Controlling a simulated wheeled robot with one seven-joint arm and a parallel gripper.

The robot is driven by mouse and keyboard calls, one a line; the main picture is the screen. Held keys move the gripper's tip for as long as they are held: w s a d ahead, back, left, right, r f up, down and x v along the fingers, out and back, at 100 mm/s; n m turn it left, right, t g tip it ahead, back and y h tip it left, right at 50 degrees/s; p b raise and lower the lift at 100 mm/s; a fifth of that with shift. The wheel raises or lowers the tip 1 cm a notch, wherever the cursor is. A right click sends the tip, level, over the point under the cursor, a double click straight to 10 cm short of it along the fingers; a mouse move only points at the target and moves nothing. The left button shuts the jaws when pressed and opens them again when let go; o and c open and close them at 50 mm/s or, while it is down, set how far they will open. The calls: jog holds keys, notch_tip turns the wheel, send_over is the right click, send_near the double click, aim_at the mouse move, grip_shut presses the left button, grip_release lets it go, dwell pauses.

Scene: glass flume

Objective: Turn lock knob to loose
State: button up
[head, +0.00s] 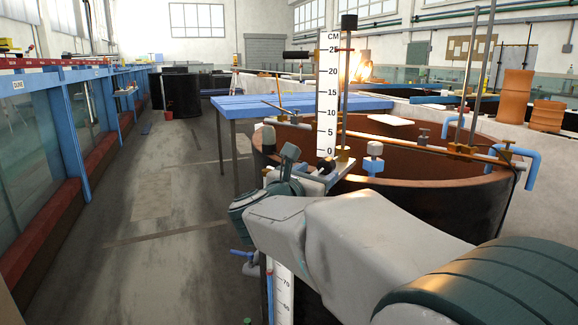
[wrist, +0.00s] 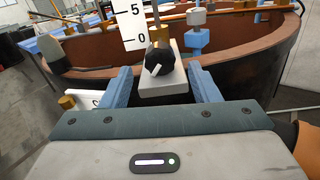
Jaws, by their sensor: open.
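The lock knob (wrist: 159,58) is black and faceted with a white pointer mark. In the wrist view it sits on a pale block (wrist: 165,88), at the foot of the white centimetre scale (wrist: 131,25). The mark slants from upper right to lower left. My gripper (wrist: 163,76) is open, with one blue finger on each side of the block. The knob lies between and slightly beyond the fingertips in the picture; no contact shows. In the head view the scale (head: 327,100) stands upright on the tank's rim, and my arm partly hides the area around its foot.
A round brown-walled tank (head: 440,215) stands behind the fixture. A blue table (head: 265,106) stands behind. The aisle floor (head: 165,220) at left is open.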

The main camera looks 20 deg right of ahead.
aim_at(323, 168)
jog(key=x, duration=0.5)
jog(key=shift+w+d, duration=0.1)
jog(key=shift+d, duration=0.05)
jog(key=c, duration=1)
